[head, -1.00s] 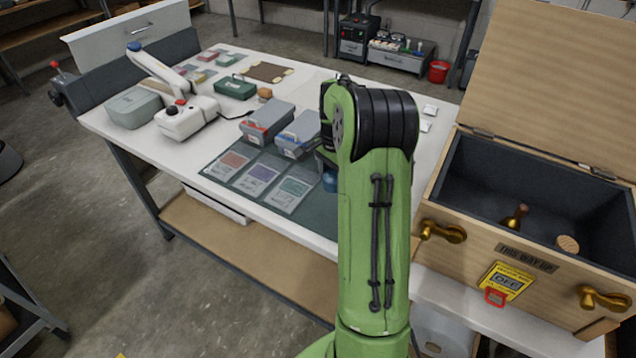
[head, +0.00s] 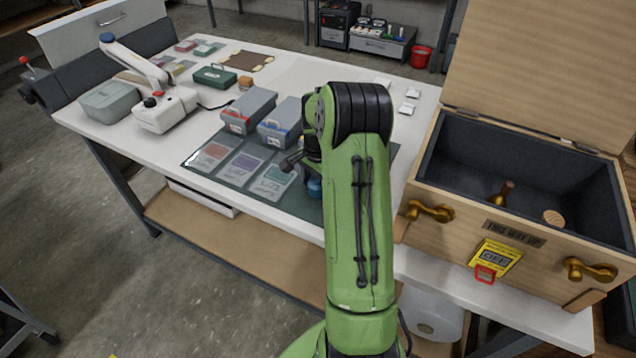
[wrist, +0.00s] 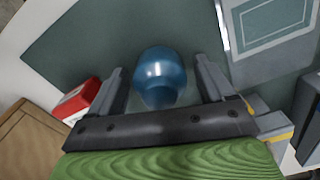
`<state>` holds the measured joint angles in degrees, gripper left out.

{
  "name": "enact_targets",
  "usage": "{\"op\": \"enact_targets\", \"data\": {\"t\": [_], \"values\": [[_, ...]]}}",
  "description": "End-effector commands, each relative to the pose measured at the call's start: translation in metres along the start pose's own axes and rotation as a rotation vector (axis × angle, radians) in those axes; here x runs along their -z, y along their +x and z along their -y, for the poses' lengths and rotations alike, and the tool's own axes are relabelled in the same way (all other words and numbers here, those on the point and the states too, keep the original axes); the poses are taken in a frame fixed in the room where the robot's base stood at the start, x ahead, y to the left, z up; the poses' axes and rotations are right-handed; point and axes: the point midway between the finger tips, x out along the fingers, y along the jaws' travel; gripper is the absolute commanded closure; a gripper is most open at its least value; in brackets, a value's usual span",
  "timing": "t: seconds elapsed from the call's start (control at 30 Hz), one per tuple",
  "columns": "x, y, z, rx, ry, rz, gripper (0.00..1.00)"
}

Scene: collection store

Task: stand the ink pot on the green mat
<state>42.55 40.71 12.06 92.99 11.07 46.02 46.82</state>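The ink pot, a round, glossy blue pot (wrist: 160,72), is between my gripper's fingers in the wrist view, with a gap on both sides. In the head view it shows partly (head: 314,187) beside my green arm. The dark green mat (head: 308,208) lies on the white table and also fills the background behind the pot in the wrist view (wrist: 85,45). The pot appears over the mat's right part; its base contact is hidden. My gripper (wrist: 160,66) is open around the pot; in the head view it is mostly hidden by my arm.
Several coloured cards (head: 243,168) lie on the mat's left part. Two grey bins (head: 282,117) stand behind them. A wooden crate (head: 470,218) with an open lid stands right of my arm. A white lamp-like device (head: 165,108) and a grey-green box (head: 110,100) are at the left.

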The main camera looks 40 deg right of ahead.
Motion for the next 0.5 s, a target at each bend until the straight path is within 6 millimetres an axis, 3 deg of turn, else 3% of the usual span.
{"op": "enact_targets", "data": {"t": [0.27,0.5], "values": [[0.000,-0.008,0.000,0.002,0.000,-0.002,0.18],[0.001,-0.068,0.001,0.005,0.000,-0.005,0.18]]}}
